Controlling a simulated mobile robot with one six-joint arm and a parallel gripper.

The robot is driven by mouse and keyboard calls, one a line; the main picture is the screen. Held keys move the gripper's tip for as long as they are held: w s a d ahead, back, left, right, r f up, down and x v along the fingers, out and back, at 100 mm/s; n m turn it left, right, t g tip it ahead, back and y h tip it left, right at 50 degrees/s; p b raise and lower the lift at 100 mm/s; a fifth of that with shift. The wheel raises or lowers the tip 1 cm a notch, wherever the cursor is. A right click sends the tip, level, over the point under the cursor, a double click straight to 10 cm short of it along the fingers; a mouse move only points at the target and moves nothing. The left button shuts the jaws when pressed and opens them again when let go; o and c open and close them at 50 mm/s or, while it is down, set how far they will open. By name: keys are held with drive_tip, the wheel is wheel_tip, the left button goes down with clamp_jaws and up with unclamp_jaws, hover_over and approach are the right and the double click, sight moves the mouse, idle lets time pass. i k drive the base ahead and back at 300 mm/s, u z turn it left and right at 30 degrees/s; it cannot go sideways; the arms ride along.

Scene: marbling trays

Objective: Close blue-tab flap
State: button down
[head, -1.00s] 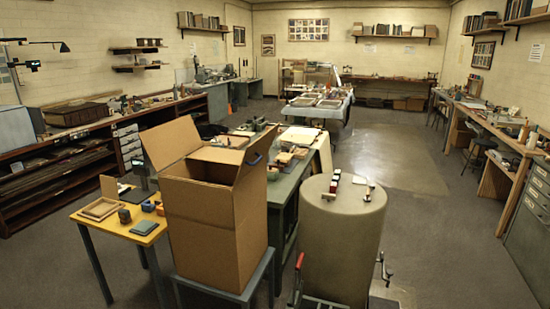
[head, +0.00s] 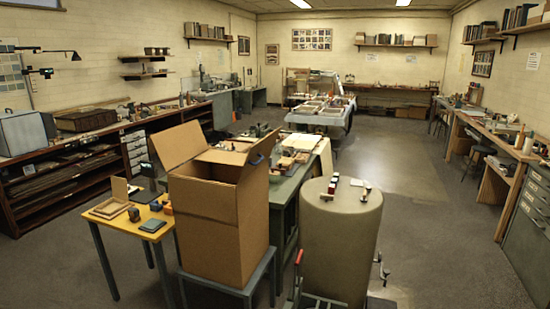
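A tall brown cardboard box (head: 222,225) stands upright in the head view on a grey stand, with its top open. Its left flap (head: 178,146) sticks up and leans outward to the left. Its right flap (head: 262,147) also stands raised, tilted outward. A small blue tab (head: 257,159) shows on that right flap. The inside of the box is mostly hidden. My gripper is not in view, and nothing is seen touching the flaps.
A yellow table (head: 138,229) with small frames and blocks stands left of the box. A beige drum (head: 340,245) with small items on top stands to the right, close by. A green workbench (head: 286,195) is behind. Open floor (head: 425,215) lies at right.

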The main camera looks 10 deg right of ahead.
sight(260, 151)
drive_tip(key=u, duration=0.2)
drive_tip(key=i, duration=0.6)
drive_tip(key=z, duration=0.7)
drive_tip(key=k, duration=0.15)
drive_tip(key=u, duration=2.95)
